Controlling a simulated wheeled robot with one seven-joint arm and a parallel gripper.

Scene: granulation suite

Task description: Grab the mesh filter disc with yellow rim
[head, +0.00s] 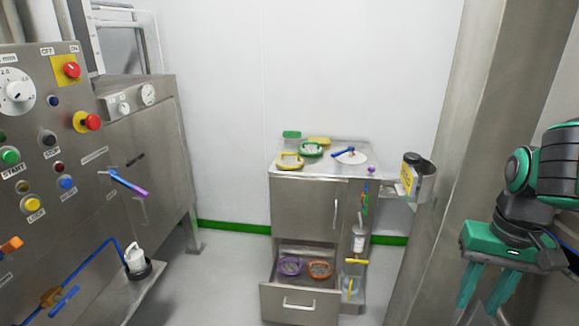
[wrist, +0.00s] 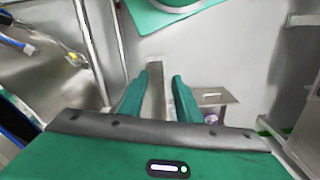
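The mesh filter disc with yellow rim (head: 290,161) lies on the top of the steel cabinet, near its front left corner in the head view. A green-rimmed mesh disc (head: 311,149) lies just behind it to the right. My gripper (head: 484,302) is at the far right of the head view, fingers pointing down, well away from the cabinet top. Its two green fingers are apart with nothing between them, and the wrist view also shows the open gripper (wrist: 161,85). I cannot make out the yellow-rimmed disc in the wrist view.
The cabinet's lower drawer (head: 299,304) is pulled out and holds purple-rimmed (head: 290,267) and orange-rimmed (head: 320,270) discs. A white round item with a blue handle (head: 350,155) shares the top. A steel pillar (head: 435,200) stands between gripper and cabinet in the head view. A control panel (head: 55,150) is at left.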

